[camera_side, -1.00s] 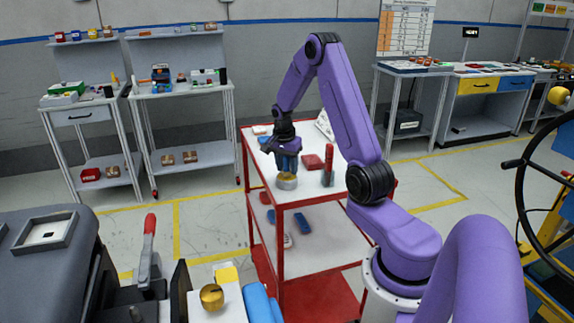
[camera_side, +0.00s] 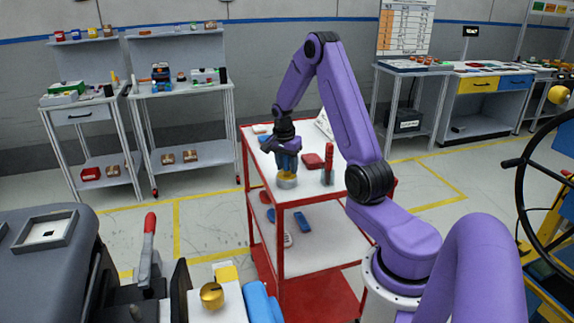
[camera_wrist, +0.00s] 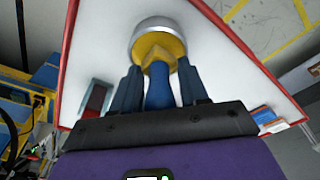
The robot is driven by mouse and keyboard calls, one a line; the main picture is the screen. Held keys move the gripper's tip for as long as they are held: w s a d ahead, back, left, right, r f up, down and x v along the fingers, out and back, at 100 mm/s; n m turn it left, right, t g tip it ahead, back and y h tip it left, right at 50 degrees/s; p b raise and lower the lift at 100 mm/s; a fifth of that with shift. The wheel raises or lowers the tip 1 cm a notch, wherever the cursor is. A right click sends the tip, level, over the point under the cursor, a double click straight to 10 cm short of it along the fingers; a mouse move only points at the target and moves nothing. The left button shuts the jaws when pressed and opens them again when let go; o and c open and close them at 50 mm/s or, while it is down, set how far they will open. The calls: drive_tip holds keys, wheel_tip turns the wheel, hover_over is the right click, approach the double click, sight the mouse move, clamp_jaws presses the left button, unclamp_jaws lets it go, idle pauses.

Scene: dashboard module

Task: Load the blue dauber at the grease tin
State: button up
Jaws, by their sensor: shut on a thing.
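My gripper (camera_side: 287,163) points down over the red cart and is shut on the blue dauber (camera_wrist: 158,88). In the wrist view, the dauber's blue handle sits between the two dark fingers (camera_wrist: 158,90). The grease tin (camera_side: 287,183) stands on the cart's white top near its front left corner. It is a round silver tin with yellow grease, seen also in the wrist view (camera_wrist: 160,24). The dauber's lower end is at the yellow inside the tin's rim. How deep it sits cannot be told. In the side view the fingers mostly hide the dauber.
An upright red-handled tool (camera_side: 329,163) stands on the cart just right of the tin. A white tilted panel (camera_side: 325,125) is at the back. The cart's lower shelf (camera_side: 320,245) holds several small items.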

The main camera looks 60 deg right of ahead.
drive_tip(key=shift+r, duration=3.5)
